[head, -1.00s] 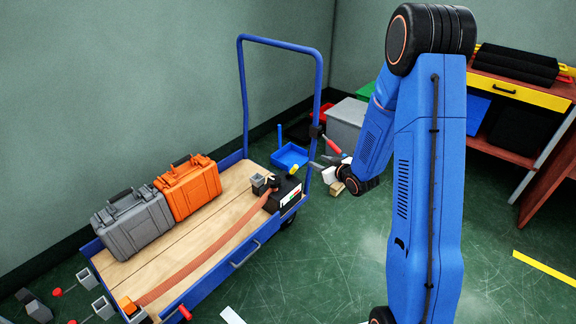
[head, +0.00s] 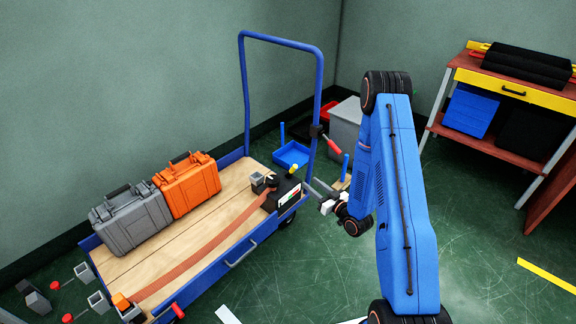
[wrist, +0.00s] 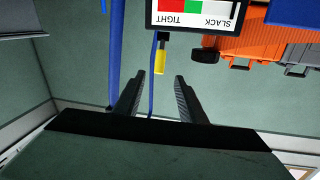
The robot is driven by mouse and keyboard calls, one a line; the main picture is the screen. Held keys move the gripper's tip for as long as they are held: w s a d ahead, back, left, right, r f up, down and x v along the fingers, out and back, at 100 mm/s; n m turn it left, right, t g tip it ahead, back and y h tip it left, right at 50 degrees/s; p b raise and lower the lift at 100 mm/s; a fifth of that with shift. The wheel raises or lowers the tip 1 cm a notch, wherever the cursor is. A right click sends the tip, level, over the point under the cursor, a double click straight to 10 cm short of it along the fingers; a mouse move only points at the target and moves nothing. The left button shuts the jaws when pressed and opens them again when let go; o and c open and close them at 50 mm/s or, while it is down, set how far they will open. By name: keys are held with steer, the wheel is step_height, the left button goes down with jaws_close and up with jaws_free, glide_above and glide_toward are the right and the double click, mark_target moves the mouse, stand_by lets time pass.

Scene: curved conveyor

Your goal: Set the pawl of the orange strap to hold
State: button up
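The orange strap (head: 215,248) runs flat along the cart's wooden deck to a black ratchet box (head: 284,194) at the deck's right end. A yellow-tipped lever (head: 293,168) stands up from the box; I cannot tell its setting. In the wrist view, the box's gauge (wrist: 193,16) appears upside down, marked SLACK and TIGHT with red, green and white bands, and the yellow tip (wrist: 160,58) lies just beyond my fingertips. My gripper (head: 312,190) is just right of the box. Its two fingers (wrist: 157,80) are apart, with nothing between them.
The blue cart rail (head: 318,90) rises behind the box, carrying a black clamp with a red handle (head: 332,145). Grey (head: 132,222) and orange (head: 188,182) cases stand on the deck's left side. A workbench (head: 510,90) is at right. The floor right of the cart is open.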

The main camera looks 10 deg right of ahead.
mark_target(293, 169)
steer(key=x, duration=1.7)
steer(key=shift+w+a, duration=0.1)
jaws_close()
